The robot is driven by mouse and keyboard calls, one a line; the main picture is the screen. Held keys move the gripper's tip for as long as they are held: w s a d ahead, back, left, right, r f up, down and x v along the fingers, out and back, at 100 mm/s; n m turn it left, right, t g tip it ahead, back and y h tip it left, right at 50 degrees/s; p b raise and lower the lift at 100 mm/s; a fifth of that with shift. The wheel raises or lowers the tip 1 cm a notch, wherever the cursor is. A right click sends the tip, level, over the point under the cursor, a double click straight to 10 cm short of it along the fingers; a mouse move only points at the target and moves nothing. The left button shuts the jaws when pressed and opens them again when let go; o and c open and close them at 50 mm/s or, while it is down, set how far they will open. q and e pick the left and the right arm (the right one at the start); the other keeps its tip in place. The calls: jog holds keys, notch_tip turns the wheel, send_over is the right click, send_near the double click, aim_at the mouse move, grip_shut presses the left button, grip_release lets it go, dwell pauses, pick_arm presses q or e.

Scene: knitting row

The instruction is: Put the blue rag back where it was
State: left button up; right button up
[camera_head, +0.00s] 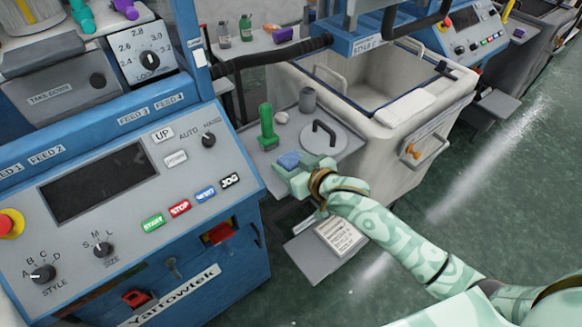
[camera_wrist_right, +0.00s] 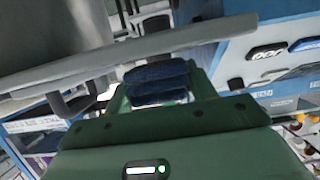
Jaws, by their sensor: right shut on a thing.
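The blue rag (camera_head: 289,160) is a small folded blue piece at the tip of my right gripper (camera_head: 298,173). My right gripper is shut on it, at the front edge of a small grey shelf (camera_head: 262,157). In the right wrist view the rag (camera_wrist_right: 158,82) shows dark blue and folded between the green fingers. The edge of a grey plate (camera_wrist_right: 60,78) crosses just beyond it. I cannot tell whether the rag touches the shelf. My left gripper is not in view.
On the shelf stand a green spool-like object (camera_head: 267,128), a grey cylinder (camera_head: 307,101) and a round lid with a dark handle (camera_head: 312,146). A large pale bin (camera_head: 440,118) is behind right. The blue control panel (camera_head: 130,190) is close on the left. A lower step (camera_head: 312,262) holds a printed card.

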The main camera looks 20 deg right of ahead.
jog(key=shift+f, duration=0.45)
jog(key=shift+r, duration=0.15)
jog(key=o, duration=0.9)
